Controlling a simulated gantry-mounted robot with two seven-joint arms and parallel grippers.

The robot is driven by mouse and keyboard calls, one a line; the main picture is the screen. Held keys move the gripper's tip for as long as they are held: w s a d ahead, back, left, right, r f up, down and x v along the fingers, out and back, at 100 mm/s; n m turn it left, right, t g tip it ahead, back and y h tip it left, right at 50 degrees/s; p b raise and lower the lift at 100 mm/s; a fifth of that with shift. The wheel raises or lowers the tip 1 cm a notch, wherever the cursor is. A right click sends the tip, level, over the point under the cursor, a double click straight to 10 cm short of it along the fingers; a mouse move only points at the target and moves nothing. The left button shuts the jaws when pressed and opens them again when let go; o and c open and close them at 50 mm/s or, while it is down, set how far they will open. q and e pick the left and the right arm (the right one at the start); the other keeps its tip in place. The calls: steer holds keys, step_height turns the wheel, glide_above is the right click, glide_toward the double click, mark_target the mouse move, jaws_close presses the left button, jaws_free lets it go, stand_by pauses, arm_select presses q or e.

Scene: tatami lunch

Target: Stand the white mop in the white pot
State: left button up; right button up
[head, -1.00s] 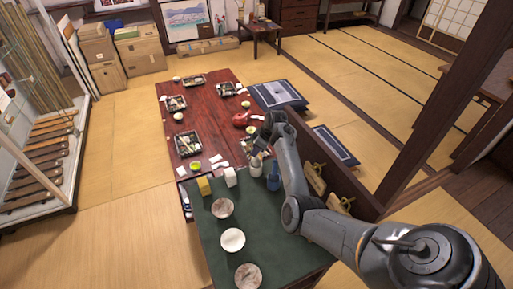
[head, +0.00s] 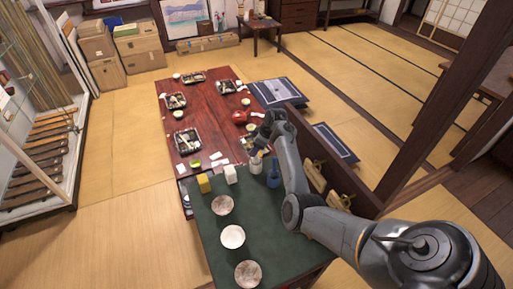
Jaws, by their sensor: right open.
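The white pot (head: 256,166) stands upright near the far right corner of the green-topped counter. Pale, tan-topped handles or sticks rise from it, just below my right gripper (head: 262,142). I cannot tell which of these is the white mop, as the gripper partly covers them and they are very small. My right gripper is open, above the pot and close to the stick tops; contact is unclear. A blue pot (head: 272,179) with a blue upright piece stands right beside the white pot. My left gripper is not in view.
A yellow block (head: 204,184), a white block (head: 230,174) and three bowls, the nearest one (head: 248,274), stand on the green counter (head: 205,225). Beyond is a low red table (head: 208,115) with trays and a red pot (head: 239,117). A dark wooden post (head: 440,110) rises at right.

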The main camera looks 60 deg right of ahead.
steer(key=p+v, duration=0.1)
steer(key=v, duration=0.9)
steer(key=shift+r, duration=0.35)
steer(key=shift+s, duration=0.1)
